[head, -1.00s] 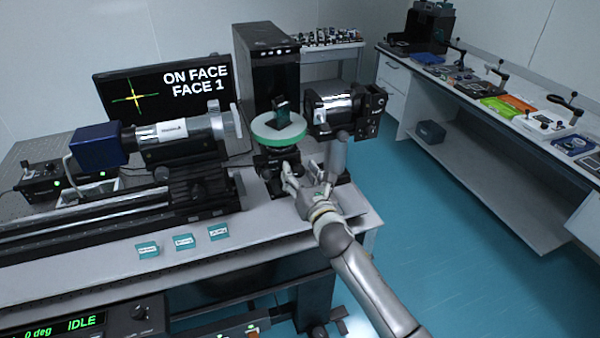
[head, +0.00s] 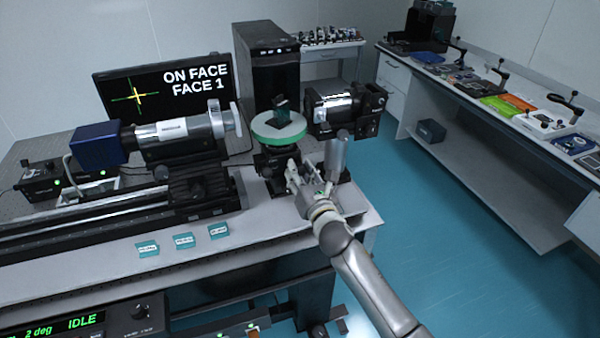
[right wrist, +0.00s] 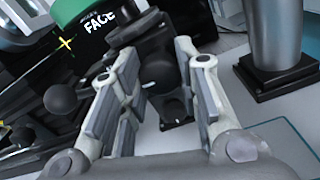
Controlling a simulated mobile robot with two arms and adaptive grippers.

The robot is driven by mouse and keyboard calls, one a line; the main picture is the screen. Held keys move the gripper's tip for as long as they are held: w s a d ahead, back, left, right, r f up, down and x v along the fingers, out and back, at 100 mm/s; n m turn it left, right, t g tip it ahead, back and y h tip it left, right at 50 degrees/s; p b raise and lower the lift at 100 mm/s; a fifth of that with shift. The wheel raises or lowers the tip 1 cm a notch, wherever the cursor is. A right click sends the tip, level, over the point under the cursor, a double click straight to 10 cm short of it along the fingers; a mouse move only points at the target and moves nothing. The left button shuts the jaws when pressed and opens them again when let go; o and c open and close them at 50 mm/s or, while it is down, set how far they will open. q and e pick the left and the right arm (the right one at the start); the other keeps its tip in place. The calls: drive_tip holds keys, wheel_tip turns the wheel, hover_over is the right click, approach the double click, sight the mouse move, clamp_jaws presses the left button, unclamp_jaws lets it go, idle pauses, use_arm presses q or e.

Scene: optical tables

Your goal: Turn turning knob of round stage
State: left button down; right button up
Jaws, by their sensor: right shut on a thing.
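The round stage (head: 278,127) has a pale top and a green rim, and it stands on a black mount at the end of the bench. A dark glass prism block (head: 282,109) sits on top of it. My right gripper (head: 294,174) is at the front of the mount, just below the stage. In the right wrist view its two fingers (right wrist: 158,62) stand on either side of a dark part, the turning knob (right wrist: 161,78), shut on it. The knob's outline blends into the black mount behind. My left gripper is in neither view.
A silver and blue telescope (head: 170,135) points at the stage from the left; a black collimator (head: 345,108) stands to its right. A grey post (head: 336,155) rises close beside my gripper. Teal labelled blocks (head: 184,241) lie in front. The monitor (head: 165,92) reads "ON FACE, FACE 1".

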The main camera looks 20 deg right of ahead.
drive_tip(key=m, duration=1.7)
drive_tip(key=shift+m, duration=0.4)
drive_tip(key=m+p, duration=0.1)
drive_tip(key=m, duration=0.4)
drive_tip(key=shift+f, duration=0.1)
drive_tip(key=m+p, duration=0.1)
drive_tip(key=m, duration=0.5)
drive_tip(key=shift+m, duration=0.4)
drive_tip(key=m, duration=0.8)
drive_tip(key=m+p, duration=0.1)
drive_tip(key=m, duration=0.8)
drive_tip(key=shift+s+a+f+p, duration=0.1)
drive_tip(key=shift+f+p, duration=0.1)
drive_tip(key=shift+p, duration=0.1)
drive_tip(key=shift+m, duration=0.3)
